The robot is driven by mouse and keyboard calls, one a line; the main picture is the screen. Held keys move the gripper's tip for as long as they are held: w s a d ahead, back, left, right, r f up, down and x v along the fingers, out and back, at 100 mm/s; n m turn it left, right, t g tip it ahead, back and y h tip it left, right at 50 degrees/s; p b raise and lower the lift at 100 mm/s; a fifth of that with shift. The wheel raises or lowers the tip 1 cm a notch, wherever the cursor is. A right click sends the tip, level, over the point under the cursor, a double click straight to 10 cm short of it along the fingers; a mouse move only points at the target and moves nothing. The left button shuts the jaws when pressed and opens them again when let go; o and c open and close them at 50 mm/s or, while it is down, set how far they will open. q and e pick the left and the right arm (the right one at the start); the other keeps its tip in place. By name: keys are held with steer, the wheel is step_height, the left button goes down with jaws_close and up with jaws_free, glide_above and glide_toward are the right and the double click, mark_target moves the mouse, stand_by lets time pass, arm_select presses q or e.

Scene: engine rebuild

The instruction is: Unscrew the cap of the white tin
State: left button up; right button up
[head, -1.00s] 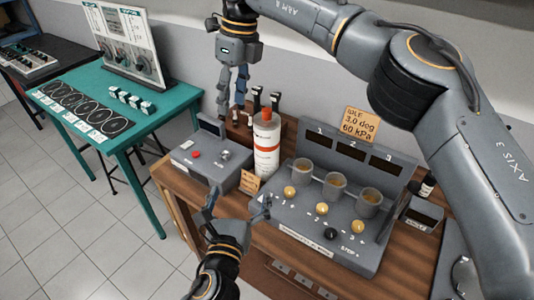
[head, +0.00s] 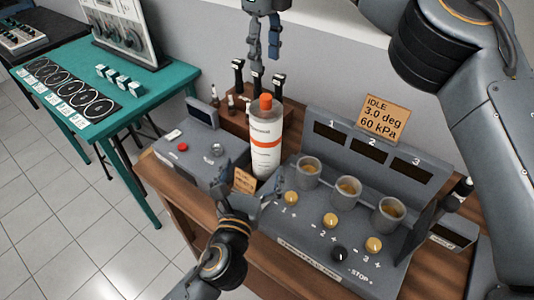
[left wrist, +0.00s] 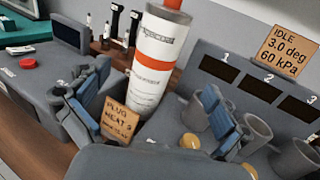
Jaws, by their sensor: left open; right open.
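The white tin (head: 266,145) stands upright on the bench, with an orange band and an orange cap (head: 265,103) on top. In the left wrist view the tin (left wrist: 155,55) is large and slightly tilted in the picture, its top cut off. My left gripper (head: 245,198) is open and empty, low in front of the tin. Its two fingers show on either side of the tin's lower part in the left wrist view, apart from it as far as I can tell. My right gripper (head: 264,52) is open, pointing down above or behind the cap, with nothing between its fingers.
A grey console (head: 320,240) with cups, yellow knobs and displays stands right of the tin. A grey box (head: 195,160) with a red button is on the left. A small tan sign (head: 244,181) stands before the tin; black-topped tools (head: 238,75) are behind it.

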mark_target(266, 135)
arm_select(q)
steer(key=f+b, duration=0.2)
steer(key=f, duration=0.1)
steer(key=shift+w+f, duration=0.2)
steer(key=shift+w, duration=0.15)
arm_select(e)
steer(key=f, duration=0.3)
steer(key=shift+w+f, duration=0.3)
steer(key=shift+w, duration=0.05)
arm_select(q)
steer(key=shift+w+d, duration=0.1)
steer(key=shift+w, duration=0.15)
arm_select(e)
steer(key=shift+w+d, duration=0.1)
arm_select(q)
steer(key=shift+w, duration=0.3)
steer(key=x, duration=1.2)
steer(key=shift+w+d, duration=0.1)
steer(key=shift+w, duration=0.2)
arm_select(e)
steer(key=shift+r, duration=0.1)
